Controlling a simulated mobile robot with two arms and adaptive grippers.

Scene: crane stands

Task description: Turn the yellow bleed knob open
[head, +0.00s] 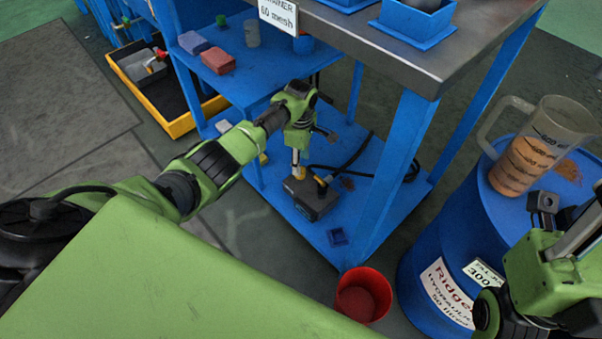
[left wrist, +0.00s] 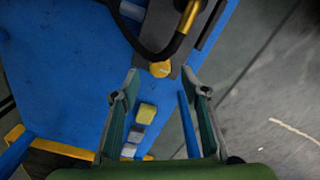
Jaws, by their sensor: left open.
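The yellow bleed knob (left wrist: 160,69) sits at the end of a dark grey pump body, which shows in the head view (head: 314,200) on the blue lower shelf. In the left wrist view the knob lies just beyond my left fingertips, roughly centred between them and apart from both. My left gripper (left wrist: 163,88) is open and empty, pointing down at the pump; it also shows in the head view (head: 298,143). I cannot make out the knob clearly in the head view. My right gripper (head: 543,205) is at the lower right beside the blue drum; its jaw state is unclear.
A black hose with a brass fitting (left wrist: 188,17) runs from the pump. A yellow block (left wrist: 146,112) lies near my left fingers. Blue stand legs (head: 400,160) frame the shelf. A red bucket (head: 363,296) and the blue drum (head: 425,255) with a jug (head: 540,150) stand nearby.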

